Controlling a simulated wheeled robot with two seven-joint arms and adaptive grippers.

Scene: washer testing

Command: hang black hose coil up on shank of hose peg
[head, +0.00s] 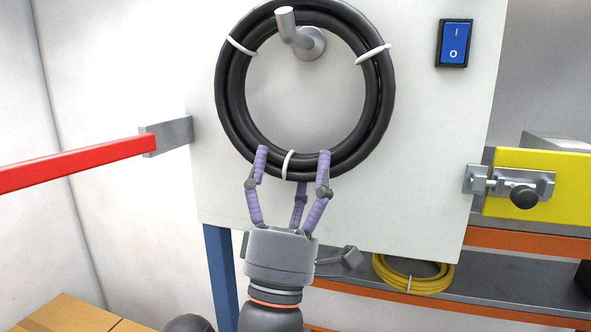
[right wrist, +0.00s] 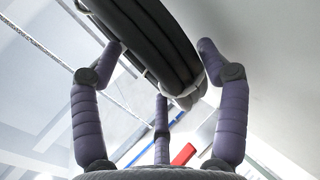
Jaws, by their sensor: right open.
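The black hose coil (head: 229,95), bound with white ties, stands upright against the white panel. The metal hose peg (head: 287,25) comes through the ring near its top, and its upturned end overlaps the coil's top strands. I cannot tell whether the coil touches the shank. My right gripper (head: 293,160) is open at the bottom of the coil, its purple fingers spread around the lower strands and the bottom tie. In the right wrist view the hose (right wrist: 150,38) runs between the open fingers (right wrist: 160,65). My left gripper is not in view.
A red bar (head: 80,163) on a metal bracket reaches the panel from the left. A blue switch (head: 454,43) and a yellow block with a latch (head: 535,185) are on the right. A yellow hose coil (head: 412,285) lies on the grey shelf below.

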